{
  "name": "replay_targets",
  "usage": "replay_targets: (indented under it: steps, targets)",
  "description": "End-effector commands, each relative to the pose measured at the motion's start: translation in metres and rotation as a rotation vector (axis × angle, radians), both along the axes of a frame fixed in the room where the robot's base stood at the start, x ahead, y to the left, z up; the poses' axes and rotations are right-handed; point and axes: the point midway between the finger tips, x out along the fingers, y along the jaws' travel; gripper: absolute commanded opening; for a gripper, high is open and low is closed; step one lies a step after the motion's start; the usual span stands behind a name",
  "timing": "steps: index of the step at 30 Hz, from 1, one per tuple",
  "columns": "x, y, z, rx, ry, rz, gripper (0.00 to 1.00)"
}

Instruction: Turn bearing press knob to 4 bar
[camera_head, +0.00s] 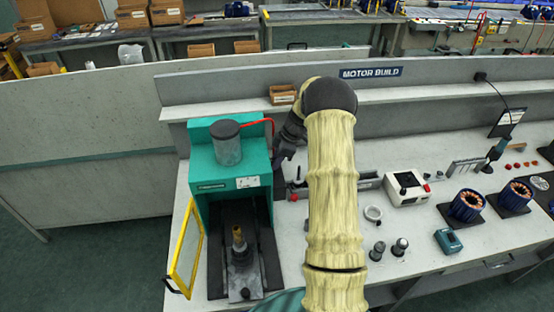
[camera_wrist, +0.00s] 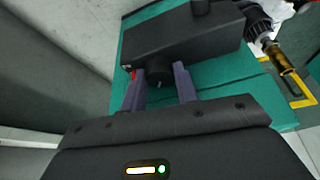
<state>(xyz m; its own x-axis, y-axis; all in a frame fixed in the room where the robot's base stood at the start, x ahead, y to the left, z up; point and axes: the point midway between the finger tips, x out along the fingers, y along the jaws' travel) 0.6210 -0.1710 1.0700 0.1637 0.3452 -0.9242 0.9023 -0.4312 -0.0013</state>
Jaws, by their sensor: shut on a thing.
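The bearing press (camera_head: 225,165) is a teal machine at the left end of the bench, with a grey cylinder on top and a red hose. My gripper (camera_head: 280,158) is at the right side of the press, mostly behind my arm in the head view. In the wrist view, my gripper (camera_wrist: 160,78) has its two purple-grey fingers on either side of a dark knob (camera_wrist: 158,91) with a small light mark. It is shut on this knob, beneath a dark grey block on the teal press (camera_wrist: 235,80). I see no readable pressure value in either view.
A yellow-framed guard (camera_head: 186,245) stands open at the press's left. A brass-coloured part (camera_head: 239,238) stands upright inside the press. To the right of my arm are a white meter box (camera_head: 407,187), a ring (camera_head: 372,213) and copper-wound motor parts (camera_head: 467,204). A shelf runs behind.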

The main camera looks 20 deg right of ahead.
Motion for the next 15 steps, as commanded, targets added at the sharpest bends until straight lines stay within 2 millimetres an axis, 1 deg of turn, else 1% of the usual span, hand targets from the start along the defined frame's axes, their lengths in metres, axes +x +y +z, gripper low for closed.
replay_targets:
  steps: [2, 8, 15]
  targets:
    - [0.0000, -0.0004, -0.0026, -0.001, -0.002, -0.029, 0.07]
    - [-0.0002, -0.0001, -0.0014, -0.002, -0.003, -0.107, 0.07]
    - [0.0000, -0.0002, 0.0012, -0.002, -0.003, -0.117, 0.07]
